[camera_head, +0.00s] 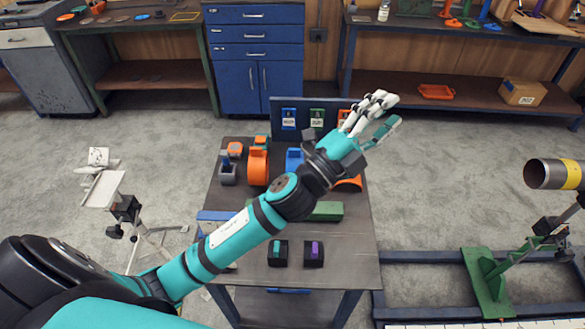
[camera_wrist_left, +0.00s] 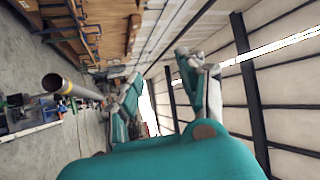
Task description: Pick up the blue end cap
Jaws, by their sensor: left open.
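A blue object (camera_head: 294,158) stands on the table (camera_head: 232,277), just left of my left wrist and partly hidden by it. It may be the blue end cap, but its shape is too small and covered to be sure. My left gripper (camera_head: 384,112) is open and empty, held above the table's back right, with my left arm reaching across the table. In the left wrist view its spread fingers (camera_wrist_left: 165,88) have nothing between them. My right gripper is not in view.
Orange parts (camera_head: 257,165), a green block (camera_head: 325,211) and two small dark holders (camera_head: 314,254) are on the table. A labelled panel (camera_head: 289,118) stands behind.

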